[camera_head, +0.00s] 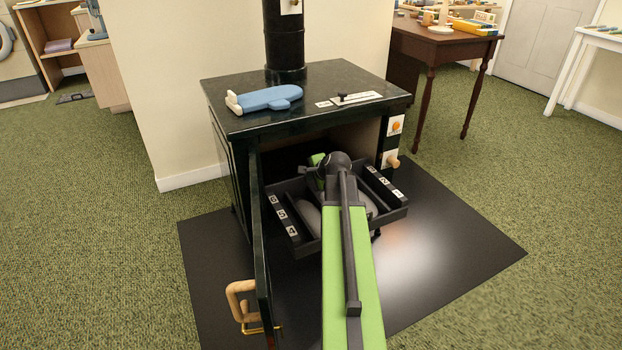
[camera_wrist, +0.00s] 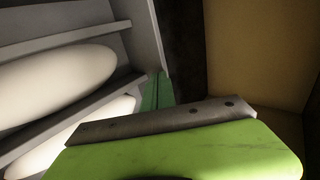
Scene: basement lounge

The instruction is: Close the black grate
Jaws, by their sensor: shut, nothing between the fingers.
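The black grate (camera_head: 388,219) is a slatted tray with numbered side strips. It juts out of the front opening of the dark stove (camera_head: 310,124). Pale rounded pieces (camera_head: 308,219) lie in it, partly hidden by my arm. My gripper (camera_head: 317,160) is at the back of the grate, near the stove opening, mostly hidden behind my arm. In the wrist view my gripper (camera_wrist: 157,92) is shut and empty, close beside the grate's grey slats (camera_wrist: 70,35). I cannot tell whether it touches the grate.
The stove door (camera_head: 261,245) with a wooden handle (camera_head: 240,299) stands open to the left of my arm. A blue mitt-like thing (camera_head: 268,97) lies on the stove top. A black floor mat (camera_head: 455,235) lies below. Green carpet is clear on both sides.

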